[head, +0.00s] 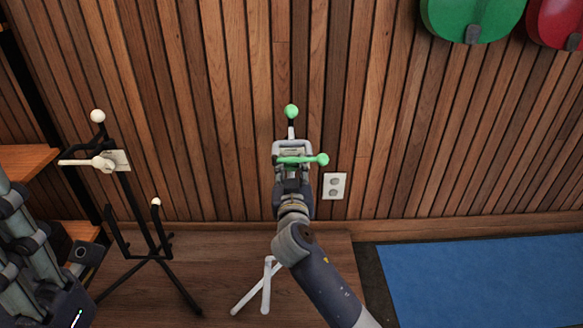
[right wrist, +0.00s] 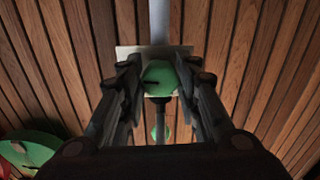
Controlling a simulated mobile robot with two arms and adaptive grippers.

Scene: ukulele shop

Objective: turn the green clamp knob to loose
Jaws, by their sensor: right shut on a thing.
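The green clamp knob is a bar with a round end (head: 321,160), on a pale clamp plate on a stand in front of the wood wall. My right gripper (head: 291,152) is shut on the knob, which sits between its fingers. In the right wrist view the knob's green face (right wrist: 160,75) shows between both fingers, with a dark slot mark on it. A green ball (head: 291,111) tops the stand above the clamp. My left gripper (head: 25,235) is at the left edge, cut off by the frame; its fingertips are not clear.
A black stand (head: 140,215) with cream knobs stands at left, near my left arm. White stand legs (head: 266,285) show below my right arm. A wall outlet (head: 334,186) is right of the clamp. A blue mat (head: 480,280) lies at right; green (head: 470,18) and red instruments hang above.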

